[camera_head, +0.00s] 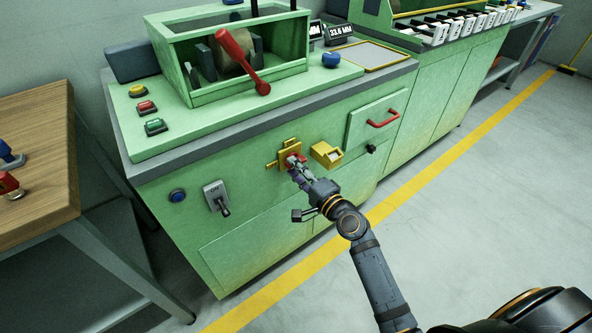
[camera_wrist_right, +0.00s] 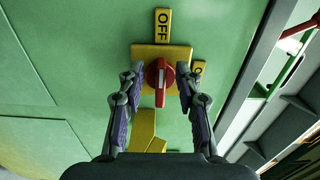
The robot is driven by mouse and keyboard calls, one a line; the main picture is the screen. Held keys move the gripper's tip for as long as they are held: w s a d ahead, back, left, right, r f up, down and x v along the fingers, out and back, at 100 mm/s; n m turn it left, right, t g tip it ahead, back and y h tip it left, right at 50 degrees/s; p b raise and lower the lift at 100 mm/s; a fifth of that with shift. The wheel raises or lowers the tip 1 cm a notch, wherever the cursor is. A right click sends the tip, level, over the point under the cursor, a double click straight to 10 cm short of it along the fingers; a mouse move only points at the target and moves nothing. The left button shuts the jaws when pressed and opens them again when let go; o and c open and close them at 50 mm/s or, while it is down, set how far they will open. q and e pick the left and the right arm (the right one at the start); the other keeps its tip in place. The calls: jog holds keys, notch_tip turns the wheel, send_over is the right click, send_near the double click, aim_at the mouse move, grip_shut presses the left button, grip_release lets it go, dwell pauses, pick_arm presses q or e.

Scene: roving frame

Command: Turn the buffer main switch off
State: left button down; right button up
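The switch is a red knob (camera_wrist_right: 158,76) with a white mark, on a yellow plate (camera_wrist_right: 176,52) on the green cabinet front. In the right wrist view its grip stands upright, in line with a yellow OFF label (camera_wrist_right: 163,25) above the plate. A second yellow label (camera_wrist_right: 199,68) at the right is partly hidden by a finger. The plate also shows in the head view (camera_head: 290,145). My right gripper (camera_wrist_right: 158,84) is open, with one finger on each side of the knob. Narrow gaps seem to show; I cannot tell about contact. My left gripper is not in view.
A yellow box (camera_head: 327,154) sits beside the plate. A grey ON lever switch (camera_head: 216,197) and blue button (camera_head: 178,195) are further left. A drawer with a red handle (camera_head: 383,119) is to the right. A wooden table (camera_head: 45,125) stands left; open floor (camera_head: 460,190) lies right.

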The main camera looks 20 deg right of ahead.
jog(key=v, duration=1.2)
dwell(0.3)
